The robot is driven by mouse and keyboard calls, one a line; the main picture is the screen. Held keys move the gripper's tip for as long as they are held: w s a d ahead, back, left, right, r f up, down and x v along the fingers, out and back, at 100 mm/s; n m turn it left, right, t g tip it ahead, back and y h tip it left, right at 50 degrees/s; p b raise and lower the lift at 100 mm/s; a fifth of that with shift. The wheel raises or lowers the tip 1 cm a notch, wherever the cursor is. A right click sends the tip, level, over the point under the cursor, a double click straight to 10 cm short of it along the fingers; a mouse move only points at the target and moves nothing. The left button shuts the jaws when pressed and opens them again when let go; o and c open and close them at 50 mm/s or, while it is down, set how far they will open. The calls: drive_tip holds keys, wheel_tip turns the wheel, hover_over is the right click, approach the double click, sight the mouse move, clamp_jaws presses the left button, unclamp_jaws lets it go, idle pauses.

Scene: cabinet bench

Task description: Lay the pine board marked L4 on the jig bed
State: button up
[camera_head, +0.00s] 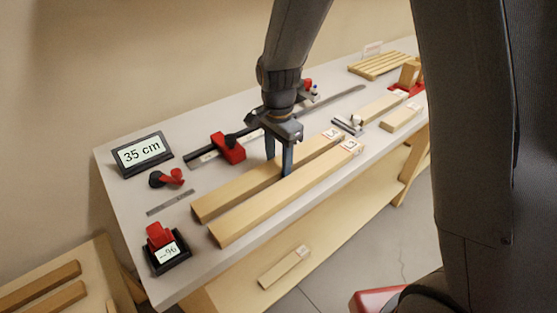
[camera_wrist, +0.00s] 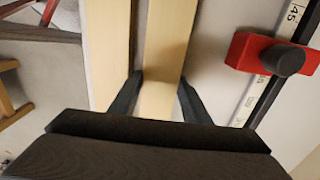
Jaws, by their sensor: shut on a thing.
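Two long pine boards lie side by side on the bench; the back board (camera_head: 235,190) is between my gripper's (camera_head: 279,162) fingers, and the front board (camera_head: 270,205) lies just beside it. My gripper is shut on the back board, which also shows between the fingers in the wrist view (camera_wrist: 168,45). Both carry white end labels that seem to end in 3, but the print is too small to be sure. I cannot pick out a label L4. A dark rail with a scale (camera_head: 205,156) and a red stop (camera_head: 228,148), perhaps the jig bed, runs behind the boards.
Shorter labelled boards (camera_head: 382,107) lie at the bench's right, near a slatted wooden rack (camera_head: 382,65). A "35 cm" display (camera_head: 142,154), a red clamp (camera_head: 170,178) and a black-and-red device reading -96 (camera_head: 166,250) stand at left. Another labelled board (camera_head: 284,268) lies on the lower shelf.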

drive_tip(key=shift+f, duration=0.1)
drive_tip(key=o, duration=1)
drive_tip(key=shift+f, duration=0.1)
drive_tip(key=shift+o, duration=0.5)
